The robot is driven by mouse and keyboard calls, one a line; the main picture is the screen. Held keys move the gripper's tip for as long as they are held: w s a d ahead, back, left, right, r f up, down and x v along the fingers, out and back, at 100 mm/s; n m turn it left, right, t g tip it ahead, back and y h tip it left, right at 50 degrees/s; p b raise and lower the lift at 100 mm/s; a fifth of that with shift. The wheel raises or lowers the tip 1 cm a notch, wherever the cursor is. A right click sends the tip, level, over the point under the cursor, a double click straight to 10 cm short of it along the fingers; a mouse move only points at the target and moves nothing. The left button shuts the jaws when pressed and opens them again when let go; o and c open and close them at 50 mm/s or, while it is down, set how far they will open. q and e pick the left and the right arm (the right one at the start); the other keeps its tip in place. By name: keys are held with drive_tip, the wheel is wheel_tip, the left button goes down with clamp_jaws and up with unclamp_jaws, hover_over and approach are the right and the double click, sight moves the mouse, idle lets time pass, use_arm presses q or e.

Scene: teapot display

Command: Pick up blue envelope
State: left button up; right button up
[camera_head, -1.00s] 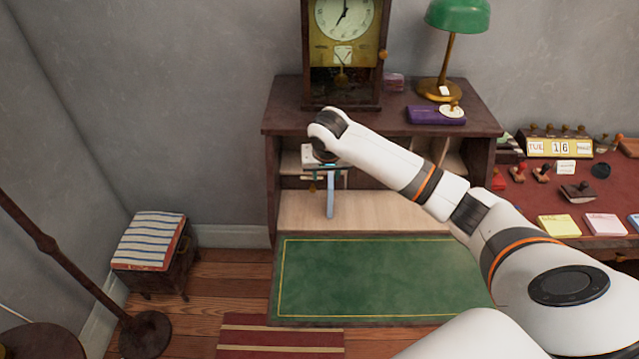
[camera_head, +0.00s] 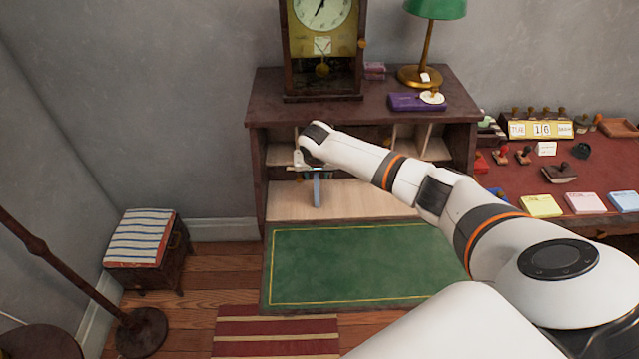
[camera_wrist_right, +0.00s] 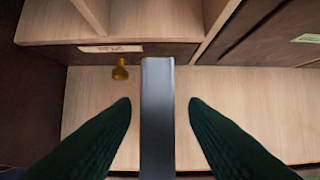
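A narrow blue strip (camera_head: 317,190), probably the blue envelope, stands upright in the open lower bay of the wooden cabinet (camera_head: 355,83). In the right wrist view a blue-grey strip (camera_wrist_right: 158,115), likely the same thing, runs up between my fingers. My right gripper (camera_wrist_right: 160,103) is open, with one dark green finger on each side of the strip. A gap shows on both sides, and I see no contact. In the head view my right gripper (camera_head: 310,170) is at the cabinet front, just above the strip and partly hidden by my wrist. My left gripper is not in view.
A clock (camera_head: 322,45), a green lamp (camera_head: 430,40) and a purple box (camera_head: 415,102) stand on the cabinet. Shelf dividers and a small brass knob (camera_wrist_right: 120,70) are near my right gripper. A red-topped desk (camera_head: 600,165) with stamps stands right.

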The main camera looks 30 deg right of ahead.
drive_tip(key=shift+w+f, duration=0.15)
drive_tip(key=shift+f, duration=0.2)
drive_tip(key=shift+c, duration=0.3)
clamp_jaws()
drive_tip(key=shift+r, duration=0.15)
